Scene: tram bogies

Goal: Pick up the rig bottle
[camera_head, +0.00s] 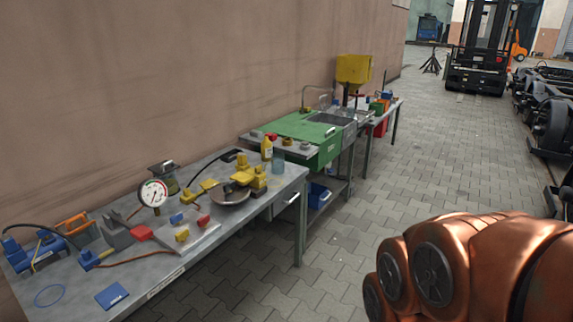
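A small yellow bottle with a red cap (267,149) stands upright near the far end of the near grey workbench (110,255), toward the wall. It is the only clear bottle shape I see, but I cannot read its label. A bluish, see-through container (278,161) stands just right of it. Yellow fittings on a round plate (230,194) sit in front of it, toward me. My gripper is not in view. The copper-coloured links at the lower right look like my arm, apart from the bench.
A dial gauge (153,193), a grey board with coloured blocks (189,232), blue tools and hoses crowd the bench. Beyond stand a green-topped sink unit (300,127) and another table. The wall runs behind. Paved floor (440,150) is clear to the right, before a forklift (479,55) and bogies.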

